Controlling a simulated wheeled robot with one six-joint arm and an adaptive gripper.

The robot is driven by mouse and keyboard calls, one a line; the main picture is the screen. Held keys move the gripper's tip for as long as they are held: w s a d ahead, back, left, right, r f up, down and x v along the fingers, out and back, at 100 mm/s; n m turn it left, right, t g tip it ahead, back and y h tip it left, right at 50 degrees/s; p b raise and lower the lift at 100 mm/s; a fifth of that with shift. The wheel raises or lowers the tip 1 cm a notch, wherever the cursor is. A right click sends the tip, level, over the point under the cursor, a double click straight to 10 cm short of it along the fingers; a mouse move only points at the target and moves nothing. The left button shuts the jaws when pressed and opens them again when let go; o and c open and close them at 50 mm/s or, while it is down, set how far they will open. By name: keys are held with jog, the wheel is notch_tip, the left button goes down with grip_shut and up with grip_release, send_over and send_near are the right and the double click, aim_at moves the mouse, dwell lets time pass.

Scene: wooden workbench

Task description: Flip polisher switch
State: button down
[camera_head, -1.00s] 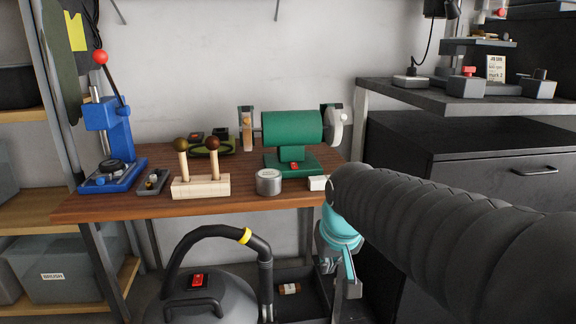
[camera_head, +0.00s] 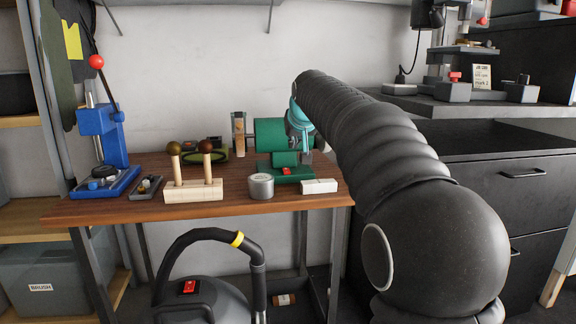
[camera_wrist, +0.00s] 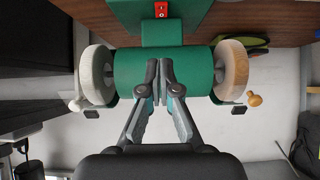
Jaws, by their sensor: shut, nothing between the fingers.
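The green polisher (camera_head: 270,134) stands at the right of the wooden workbench. Its red switch (camera_head: 287,171) is on the front of its base. In the wrist view the polisher's green body (camera_wrist: 130,74) lies across the middle, with a white wheel (camera_wrist: 96,76) at left and a tan wheel (camera_wrist: 232,70) at right. The red switch (camera_wrist: 161,10) shows near the top edge there. My gripper (camera_wrist: 160,66) is shut and empty, its tips over the middle of the green body and apart from the switch. In the head view my arm hides the polisher's right side.
A round metal tin (camera_head: 261,187) and a white block (camera_head: 319,186) sit in front of the polisher. A wooden stand with two ball-topped pegs (camera_head: 193,190) and a blue press (camera_head: 104,150) stand further left. A dark vacuum (camera_head: 200,304) is below the bench front.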

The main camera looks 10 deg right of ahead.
jog(key=shift+w+d+r, duration=0.1)
jog(key=shift+r, duration=0.5)
send_over(289, 171)
jog(key=s, duration=0.1)
notch_tip(289, 171, down, 6)
jog(key=shift+w+f+b, duration=0.25)
jog(key=shift+f+b, duration=0.4)
jog(key=shift+f, duration=0.6)
jog(key=shift+w+f, duration=0.1)
jog(key=shift+f, duration=0.75)
